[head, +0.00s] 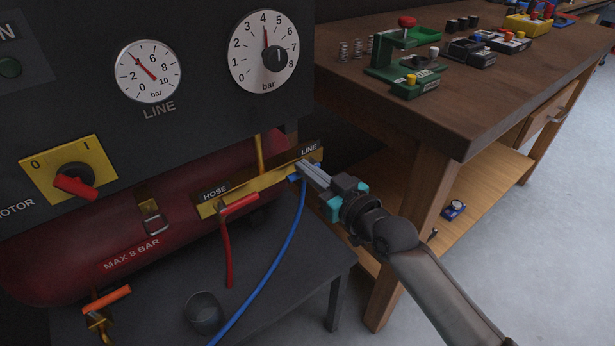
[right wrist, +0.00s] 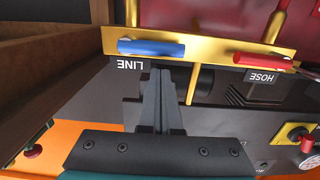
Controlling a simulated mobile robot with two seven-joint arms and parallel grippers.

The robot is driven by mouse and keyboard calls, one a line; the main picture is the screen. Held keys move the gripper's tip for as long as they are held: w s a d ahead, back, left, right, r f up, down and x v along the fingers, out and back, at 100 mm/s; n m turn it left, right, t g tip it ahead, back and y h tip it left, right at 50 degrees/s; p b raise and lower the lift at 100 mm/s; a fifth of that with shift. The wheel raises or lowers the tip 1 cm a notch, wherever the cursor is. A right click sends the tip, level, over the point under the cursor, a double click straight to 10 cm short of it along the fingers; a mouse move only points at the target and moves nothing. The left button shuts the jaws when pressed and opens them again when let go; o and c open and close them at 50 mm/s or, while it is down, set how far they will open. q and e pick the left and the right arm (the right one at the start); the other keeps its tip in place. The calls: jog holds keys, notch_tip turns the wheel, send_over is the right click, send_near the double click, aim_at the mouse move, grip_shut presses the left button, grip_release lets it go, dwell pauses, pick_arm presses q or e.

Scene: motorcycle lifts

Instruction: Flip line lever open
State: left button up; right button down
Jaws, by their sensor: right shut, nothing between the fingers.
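The brass manifold (head: 258,183) carries HOSE and LINE labels. The blue line lever (right wrist: 150,47) lies along the manifold at the LINE label in the right wrist view. In the head view my right gripper mostly hides it; a small blue end (head: 292,178) shows. My right gripper (head: 303,168) is shut and empty, its fingertips at the LINE end. In the right wrist view the closed fingertips (right wrist: 160,72) are just beside the blue lever's middle; I cannot tell whether they touch it. My left gripper is not in view.
The red hose lever (head: 240,204) is on the same manifold, with red and blue hoses (head: 275,265) hanging below. A wooden workbench (head: 455,95) stands close on the right. A red tank (head: 110,235), an orange lever (head: 107,299) and a cup (head: 204,312) are left.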

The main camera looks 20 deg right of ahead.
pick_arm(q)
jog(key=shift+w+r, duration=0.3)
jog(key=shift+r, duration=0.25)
pick_arm(e)
jog(key=shift+w+f, duration=0.1)
jog(key=shift+f, duration=0.35)
jog(key=shift+a+f+n, duration=0.1)
jog(key=shift+f+n, duration=0.05)
jog(key=shift+n, duration=0.25)
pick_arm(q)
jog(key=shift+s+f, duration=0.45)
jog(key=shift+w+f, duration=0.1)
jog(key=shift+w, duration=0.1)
pick_arm(e)
jog(key=shift+f, duration=0.1)
